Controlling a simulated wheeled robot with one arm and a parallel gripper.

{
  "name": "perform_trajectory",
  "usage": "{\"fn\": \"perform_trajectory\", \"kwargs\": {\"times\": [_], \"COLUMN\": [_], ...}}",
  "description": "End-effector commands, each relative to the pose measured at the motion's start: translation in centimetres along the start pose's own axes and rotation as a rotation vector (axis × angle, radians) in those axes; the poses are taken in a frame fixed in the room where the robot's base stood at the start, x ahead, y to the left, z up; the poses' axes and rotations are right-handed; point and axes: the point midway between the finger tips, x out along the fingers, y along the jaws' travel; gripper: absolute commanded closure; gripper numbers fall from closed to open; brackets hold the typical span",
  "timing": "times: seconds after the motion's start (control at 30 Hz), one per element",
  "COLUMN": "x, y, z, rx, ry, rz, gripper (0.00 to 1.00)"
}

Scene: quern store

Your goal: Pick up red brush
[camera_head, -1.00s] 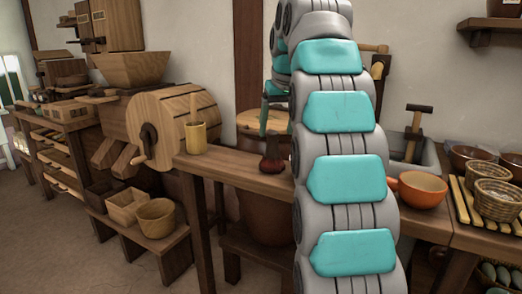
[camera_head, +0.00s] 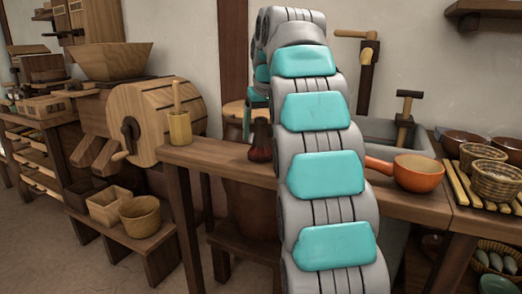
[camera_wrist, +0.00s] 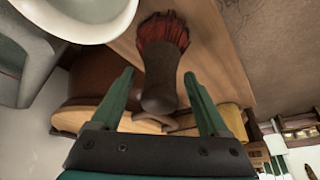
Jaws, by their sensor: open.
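The red brush (camera_head: 260,141) stands on the wooden bench (camera_head: 221,157), partly behind my arm in the head view. In the wrist view the brush (camera_wrist: 161,62) shows a dark brown handle pointing toward me and red bristles at its far end. My gripper (camera_wrist: 158,74) is open, with its two green fingers on either side of the handle and a visible gap on each side. I cannot tell how far the fingertips are above the handle. In the head view my arm hides most of my gripper.
An orange pan (camera_head: 417,173) stands to the right beyond my arm, near woven baskets (camera_head: 495,181). In the wrist view a pale bowl (camera_wrist: 88,22) lies at upper left, close to the brush.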

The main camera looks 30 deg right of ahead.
Motion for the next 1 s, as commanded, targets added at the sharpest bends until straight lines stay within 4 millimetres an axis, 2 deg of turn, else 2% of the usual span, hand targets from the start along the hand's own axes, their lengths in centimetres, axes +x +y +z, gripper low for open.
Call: {"fn": "perform_trajectory", "kwargs": {"times": [0.1,0.33,1.0], "x": [0.93,0.97,1.01], "y": [0.05,0.04,0.04], "z": [0.15,0.04,0.05], "rx": [0.002,0.001,0.001], "ry": [-0.005,-0.002,-0.003], "rz": [0.000,0.000,0.000], "gripper": [0.22,0.23,0.98]}}
